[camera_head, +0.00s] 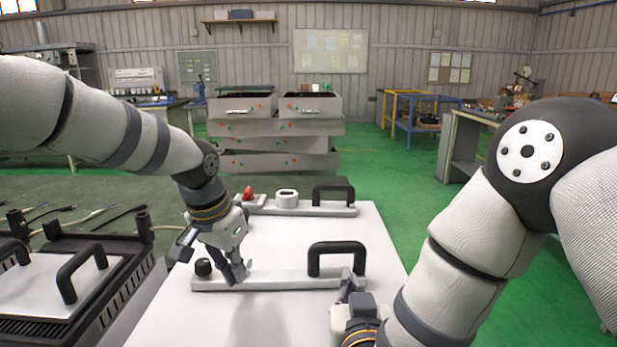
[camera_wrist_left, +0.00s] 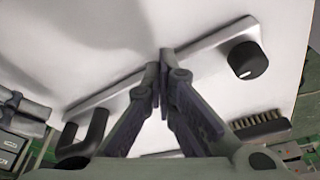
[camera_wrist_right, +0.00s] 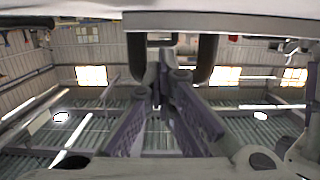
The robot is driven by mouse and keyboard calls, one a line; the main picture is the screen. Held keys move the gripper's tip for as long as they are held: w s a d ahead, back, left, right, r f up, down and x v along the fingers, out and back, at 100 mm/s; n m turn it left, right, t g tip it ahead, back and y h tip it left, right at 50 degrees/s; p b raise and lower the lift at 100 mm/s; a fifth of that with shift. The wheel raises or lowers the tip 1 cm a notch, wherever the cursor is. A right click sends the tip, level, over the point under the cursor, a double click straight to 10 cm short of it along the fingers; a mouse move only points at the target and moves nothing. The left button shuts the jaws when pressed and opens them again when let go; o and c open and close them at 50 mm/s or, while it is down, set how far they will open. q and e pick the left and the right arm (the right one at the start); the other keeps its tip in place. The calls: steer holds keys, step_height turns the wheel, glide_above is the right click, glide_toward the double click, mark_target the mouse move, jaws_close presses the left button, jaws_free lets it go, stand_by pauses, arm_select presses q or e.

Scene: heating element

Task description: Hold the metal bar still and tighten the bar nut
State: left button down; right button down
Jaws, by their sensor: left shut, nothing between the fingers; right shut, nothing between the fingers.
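The near metal bar (camera_head: 275,283) lies on the white table, with a black arched handle (camera_head: 338,257) near its right end. The round black bar nut (camera_head: 203,267) is at its left end; it also shows in the left wrist view (camera_wrist_left: 247,60). My left gripper (camera_head: 240,280) is shut and empty, its tips at the bar just right of the nut. My right gripper (camera_head: 350,282) is shut and empty at the bar's right end, by the handle. In the right wrist view its tips (camera_wrist_right: 163,62) appear between the handle's posts; contact is unclear.
A second bar (camera_head: 320,209) with a handle, a white ring-like part (camera_head: 287,198) and a red piece (camera_head: 248,192) lies further back. A black slatted unit (camera_head: 120,300) with handles stands at the left. The white table (camera_head: 350,235) is bare between the bars.

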arm_select(q)
steer(key=shift+w, duration=0.15)
steer(key=shift+a, duration=0.1)
stand_by(0.4)
steer(key=shift+w+a, duration=0.2)
steer(key=shift+a, duration=0.3)
steer(key=shift+w+a, duration=0.15)
steer(key=shift+w+a, duration=0.25)
steer(key=shift+a, duration=0.05)
stand_by(0.4)
steer(key=shift+s+a+r, duration=0.1)
steer(key=shift+s+a, duration=0.15)
steer(key=shift+a, duration=0.05)
steer(key=v, duration=0.3)
steer(key=w+v, duration=0.1)
steer(key=v, duration=0.1)
steer(key=shift+d+r, duration=0.35)
steer(key=shift+r, duration=0.1)
